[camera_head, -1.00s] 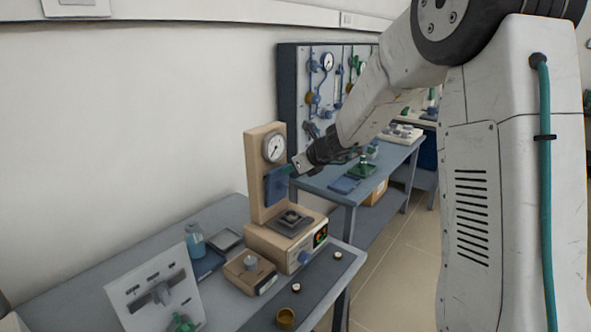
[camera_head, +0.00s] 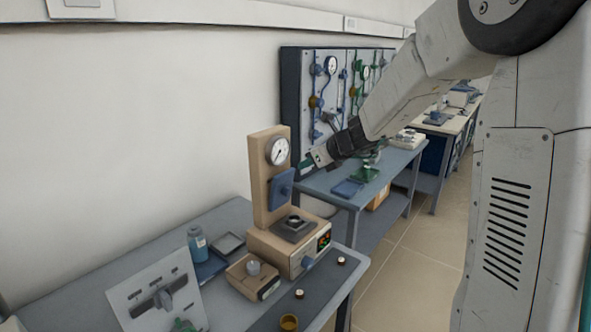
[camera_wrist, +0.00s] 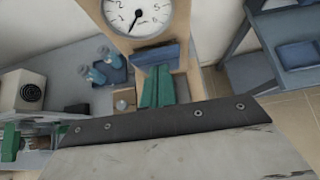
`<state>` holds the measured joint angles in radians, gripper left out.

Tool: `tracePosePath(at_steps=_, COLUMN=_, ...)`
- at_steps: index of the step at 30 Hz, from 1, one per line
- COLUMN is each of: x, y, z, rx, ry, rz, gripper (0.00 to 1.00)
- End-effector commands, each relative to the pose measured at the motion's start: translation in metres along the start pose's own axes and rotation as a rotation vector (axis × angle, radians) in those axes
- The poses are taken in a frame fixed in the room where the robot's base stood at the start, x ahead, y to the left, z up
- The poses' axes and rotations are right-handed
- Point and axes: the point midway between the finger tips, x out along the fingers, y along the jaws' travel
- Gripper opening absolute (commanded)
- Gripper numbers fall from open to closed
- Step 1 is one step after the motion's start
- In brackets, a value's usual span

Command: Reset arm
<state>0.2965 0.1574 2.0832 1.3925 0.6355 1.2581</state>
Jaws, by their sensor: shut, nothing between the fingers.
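My gripper (camera_head: 308,165) is in the air beside the upright column of a tan press-like device (camera_head: 268,180), just right of its blue block (camera_head: 281,188) in the head view. In the wrist view the green fingers of my gripper (camera_wrist: 158,72) are together and empty, in front of the device's blue block (camera_wrist: 157,54) and under its dial gauge (camera_wrist: 139,14). I cannot tell whether the fingertips touch the block. The arm reaches in from the right. The gauge (camera_head: 278,151) sits at the column's top.
A second bench (camera_head: 340,184) and a wall panel with gauges (camera_head: 335,90) stand behind. Floor (camera_head: 410,270) is clear at right.

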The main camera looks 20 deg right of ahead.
Motion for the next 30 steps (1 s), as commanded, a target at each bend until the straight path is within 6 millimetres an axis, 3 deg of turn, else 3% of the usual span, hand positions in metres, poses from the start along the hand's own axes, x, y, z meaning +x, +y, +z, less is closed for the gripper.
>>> tracePosePath(at_steps=6, x=-0.017, y=0.001, z=-0.005, rx=0.001, ry=0.008, rz=0.001, gripper=0.0)
tracePosePath(at_steps=23, x=-0.016, y=0.003, z=-0.006, rx=-0.027, ry=0.01, rz=0.005, gripper=0.0)
tracePosePath(at_steps=26, x=-0.016, y=0.01, z=-0.008, rx=-0.137, ry=0.017, rz=0.038, gripper=0.0)
tracePosePath(at_steps=30, x=-0.024, y=0.044, z=-0.039, rx=-0.463, ry=0.084, rz=0.178, gripper=0.0)
